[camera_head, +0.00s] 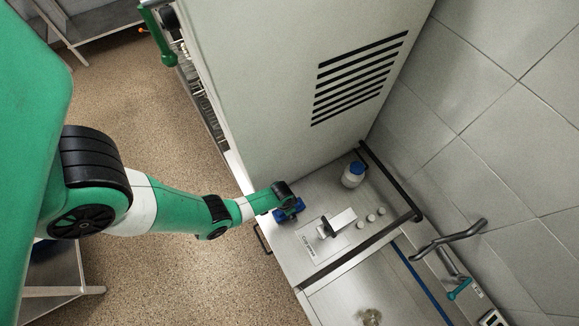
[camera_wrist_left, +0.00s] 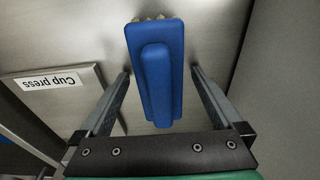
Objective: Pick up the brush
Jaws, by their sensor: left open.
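The brush (camera_wrist_left: 154,70) is blue, with a raised handle along its back and pale bristles at its far end in the left wrist view. It rests on the metal surface. My left gripper (camera_wrist_left: 160,76) is open, with one finger on each side of the brush and a gap showing on both sides. In the head view the blue brush (camera_head: 289,212) shows partly under my left gripper (camera_head: 285,200), at the left edge of the counter. The gripper hides part of it there. My right gripper is not in view.
A plate labelled "Cup press" (camera_wrist_left: 50,95) lies beside the brush. A small press (camera_head: 338,222), several small white pieces (camera_head: 371,217) and a white bottle with a blue cap (camera_head: 352,175) stand to the right. A tall vented cabinet (camera_head: 310,60) rises behind; a dark rail (camera_head: 390,180) borders the counter.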

